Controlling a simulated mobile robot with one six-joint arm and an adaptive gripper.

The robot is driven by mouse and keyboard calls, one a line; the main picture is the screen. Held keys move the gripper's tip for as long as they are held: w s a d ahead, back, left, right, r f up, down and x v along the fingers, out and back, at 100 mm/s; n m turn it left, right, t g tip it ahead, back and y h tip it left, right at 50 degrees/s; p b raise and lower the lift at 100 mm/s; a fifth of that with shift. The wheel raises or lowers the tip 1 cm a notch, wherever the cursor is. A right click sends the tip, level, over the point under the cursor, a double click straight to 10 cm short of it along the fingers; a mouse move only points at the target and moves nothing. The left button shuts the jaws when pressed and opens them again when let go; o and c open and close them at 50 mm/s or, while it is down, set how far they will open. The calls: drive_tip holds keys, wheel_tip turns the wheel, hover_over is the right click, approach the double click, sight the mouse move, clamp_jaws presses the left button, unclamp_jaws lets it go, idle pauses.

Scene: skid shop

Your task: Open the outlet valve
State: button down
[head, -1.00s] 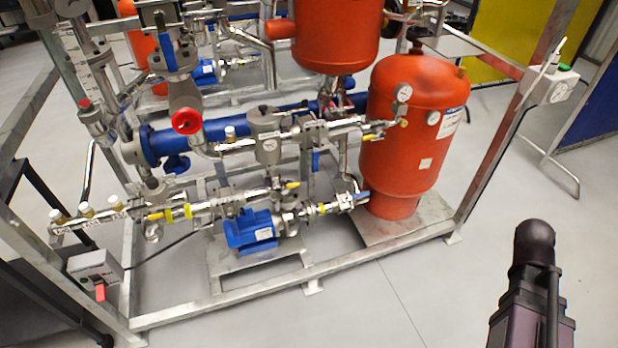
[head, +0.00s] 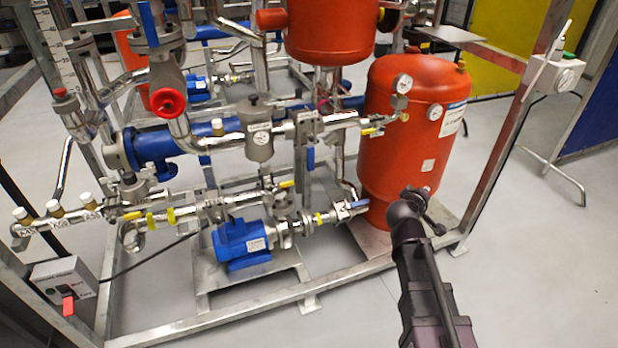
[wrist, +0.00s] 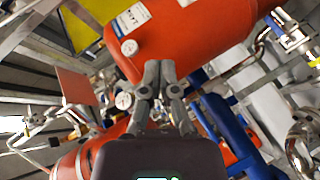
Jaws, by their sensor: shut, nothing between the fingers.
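Several valves show on the skid in the head view, and I cannot tell which is the outlet valve. One with a blue lever (head: 357,204) sits on the pipe between the blue pump (head: 242,243) and the foot of the orange tank (head: 405,150). Valves with yellow levers (head: 371,131) sit higher on the piping. My gripper (head: 428,202) is in front of the tank's lower right side in the picture, partly hidden by my wrist. In the wrist view its fingers (wrist: 160,68) are together and empty, with an orange tank (wrist: 195,35) behind them.
A red round knob (head: 168,102) is at the upper left. The skid's steel frame (head: 270,300) runs along the front, and an upright (head: 500,150) stands right of the tank.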

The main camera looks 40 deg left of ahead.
drive_tip(key=s+a+f+n+y+b, duration=0.1)
drive_tip(key=s+a+n+y+b, duration=0.25)
drive_tip(key=a, duration=0.55)
drive_tip(key=s+a+f+n+y+b, duration=0.25)
drive_tip(key=s+a+n, duration=0.2)
drive_tip(key=a, duration=0.45)
drive_tip(key=n+g+y+b, duration=0.3)
drive_tip(key=n+y+b, duration=0.1)
drive_tip(key=n+y, duration=0.2)
approach(311, 153)
drive_tip(key=s+a+f, duration=0.2)
drive_tip(key=s+f, duration=0.2)
drive_tip(key=s, duration=0.3)
drive_tip(key=shift+a, duration=0.15)
drive_tip(key=shift+w+a, duration=0.1)
drive_tip(key=w+a, duration=0.5)
drive_tip(key=w, duration=0.5)
drive_tip(key=shift+a, duration=0.3)
drive_tip(key=shift+f, duration=0.15)
drive_tip(key=shift+w, duration=0.1)
